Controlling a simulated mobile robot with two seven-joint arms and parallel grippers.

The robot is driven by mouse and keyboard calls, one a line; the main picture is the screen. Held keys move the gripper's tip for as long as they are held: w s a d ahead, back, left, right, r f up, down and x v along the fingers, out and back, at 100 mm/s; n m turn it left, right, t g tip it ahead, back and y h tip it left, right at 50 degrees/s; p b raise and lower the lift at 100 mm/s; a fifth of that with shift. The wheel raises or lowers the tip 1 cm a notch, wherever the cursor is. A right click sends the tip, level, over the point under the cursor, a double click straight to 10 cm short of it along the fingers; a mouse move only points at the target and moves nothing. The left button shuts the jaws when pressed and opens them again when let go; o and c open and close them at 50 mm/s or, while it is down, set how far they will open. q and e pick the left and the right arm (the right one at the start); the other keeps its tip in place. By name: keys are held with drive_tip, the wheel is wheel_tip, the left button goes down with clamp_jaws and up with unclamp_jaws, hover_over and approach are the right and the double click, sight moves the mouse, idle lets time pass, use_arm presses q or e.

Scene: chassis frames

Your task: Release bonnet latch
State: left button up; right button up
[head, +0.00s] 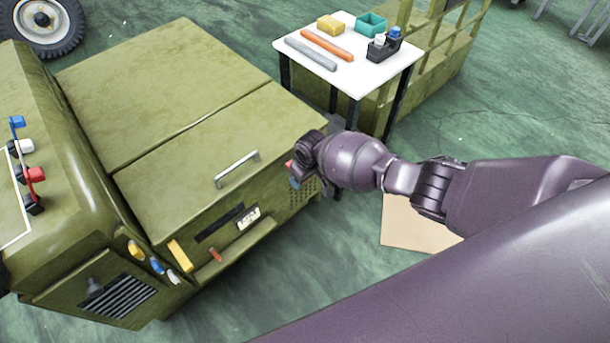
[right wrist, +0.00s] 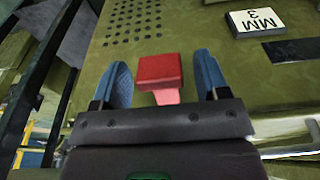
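A red knob-like latch (right wrist: 160,70) with a lighter red stem sticks out from the olive panel beside a field of small holes. In the right wrist view my right gripper (right wrist: 163,76) is open, with one blue finger on each side of the red knob. Gaps show between the knob and both fingers. In the head view my right gripper (head: 294,174) is at the right end of the vehicle's front panel, and a bit of the red knob (head: 289,164) shows beside it. The olive bonnet (head: 190,150) lies flat with a pale handle (head: 237,169) on it. My left gripper is out of view.
A white table (head: 360,75) behind holds bars, a yellow block, a teal tray (head: 371,24) and a dark holder. A plate marked MM 3 (right wrist: 256,21) is on the panel. Coloured levers (head: 157,264) line the front left. A tan sheet (head: 410,228) lies on the floor.

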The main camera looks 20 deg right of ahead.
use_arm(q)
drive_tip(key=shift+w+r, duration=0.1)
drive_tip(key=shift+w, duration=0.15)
use_arm(e)
drive_tip(key=shift+r, duration=0.45)
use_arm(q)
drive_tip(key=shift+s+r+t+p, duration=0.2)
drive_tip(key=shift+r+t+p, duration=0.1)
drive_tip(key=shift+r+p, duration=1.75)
use_arm(e)
wheel_tip(320, 180, up, 10)
drive_tip(key=s, duration=0.1)
drive_tip(key=shift+s+d, duration=0.3)
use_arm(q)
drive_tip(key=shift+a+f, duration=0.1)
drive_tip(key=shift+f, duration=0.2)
use_arm(e)
drive_tip(key=shift+f, duration=0.15)
